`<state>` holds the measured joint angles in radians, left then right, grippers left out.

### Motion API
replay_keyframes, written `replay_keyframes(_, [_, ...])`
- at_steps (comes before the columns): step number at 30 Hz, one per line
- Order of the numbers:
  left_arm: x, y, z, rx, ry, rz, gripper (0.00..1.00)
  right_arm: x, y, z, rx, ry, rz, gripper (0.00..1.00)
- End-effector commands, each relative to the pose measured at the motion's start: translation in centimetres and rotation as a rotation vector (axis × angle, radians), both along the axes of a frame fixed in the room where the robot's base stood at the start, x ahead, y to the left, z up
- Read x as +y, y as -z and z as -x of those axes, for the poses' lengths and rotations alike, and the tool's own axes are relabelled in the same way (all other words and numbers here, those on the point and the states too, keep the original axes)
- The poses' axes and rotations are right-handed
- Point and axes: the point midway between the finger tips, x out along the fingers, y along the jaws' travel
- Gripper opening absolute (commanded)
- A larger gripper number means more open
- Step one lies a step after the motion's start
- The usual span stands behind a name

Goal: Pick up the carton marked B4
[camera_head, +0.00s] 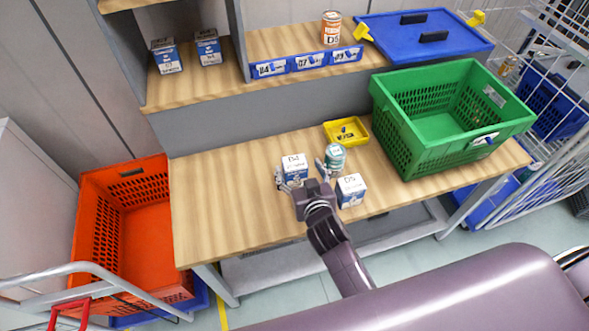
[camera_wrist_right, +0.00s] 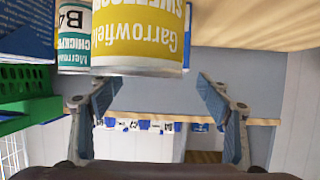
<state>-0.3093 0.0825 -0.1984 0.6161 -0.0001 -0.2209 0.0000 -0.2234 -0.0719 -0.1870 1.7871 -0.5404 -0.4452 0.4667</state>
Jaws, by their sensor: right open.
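The carton marked B4 (camera_head: 295,165), blue with a white top, stands upright on the wooden table in the head view. My right gripper (camera_head: 301,173) is open at its near side, with one finger by its left edge and the other to its right. In the right wrist view, my right gripper (camera_wrist_right: 160,98) has its fingers wide apart. A yellow sweetcorn can (camera_wrist_right: 138,38) shows upside down there, beyond and above the fingertips, with nothing clasped. I cannot make out this can in the head view. My left gripper is not in view.
A teal can (camera_head: 335,157) and a carton marked D5 (camera_head: 351,190) stand close on the right. A yellow tray (camera_head: 359,126) and a green crate (camera_head: 408,150) are farther right. An orange tote (camera_head: 125,225) is at left. The table's left part is clear.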

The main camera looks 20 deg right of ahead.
Motion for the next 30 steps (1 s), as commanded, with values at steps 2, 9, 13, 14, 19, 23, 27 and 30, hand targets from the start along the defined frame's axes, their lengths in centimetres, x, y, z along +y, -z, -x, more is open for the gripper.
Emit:
replay_keyframes(2, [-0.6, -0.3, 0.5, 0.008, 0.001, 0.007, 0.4, 0.1, 0.4, -0.9, -0.001, -0.001, -0.001, 0.71])
replay_keyframes(9, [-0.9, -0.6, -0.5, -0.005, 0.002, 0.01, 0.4, 0.0, 1.8, -3.4, -0.001, 0.001, -0.002, 0.71])
replay_keyframes(13, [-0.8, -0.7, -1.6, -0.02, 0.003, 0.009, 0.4, 0.0, 2.2, -3.9, -0.001, -0.001, -0.001, 0.71])
replay_keyframes(14, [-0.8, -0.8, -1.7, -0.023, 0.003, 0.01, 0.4, 0.0, 2.2, -4.0, -0.001, -0.001, -0.001, 0.71])
replay_keyframes(19, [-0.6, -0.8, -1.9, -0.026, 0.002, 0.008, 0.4, 0.0, 2.2, -3.9, -0.001, 0.0, -0.002, 0.71])
replay_keyframes(23, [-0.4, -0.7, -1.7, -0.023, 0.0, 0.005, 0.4, 0.0, 2.2, -3.9, -0.001, 0.0, -0.002, 0.59])
replay_keyframes(27, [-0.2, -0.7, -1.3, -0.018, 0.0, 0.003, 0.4, 0.0, 2.2, -3.9, -0.001, 0.0, -0.002, 0.43])
replay_keyframes(30, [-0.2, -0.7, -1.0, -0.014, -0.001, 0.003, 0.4, 0.0, 2.2, -3.9, -0.001, 0.0, -0.002, 0.32])
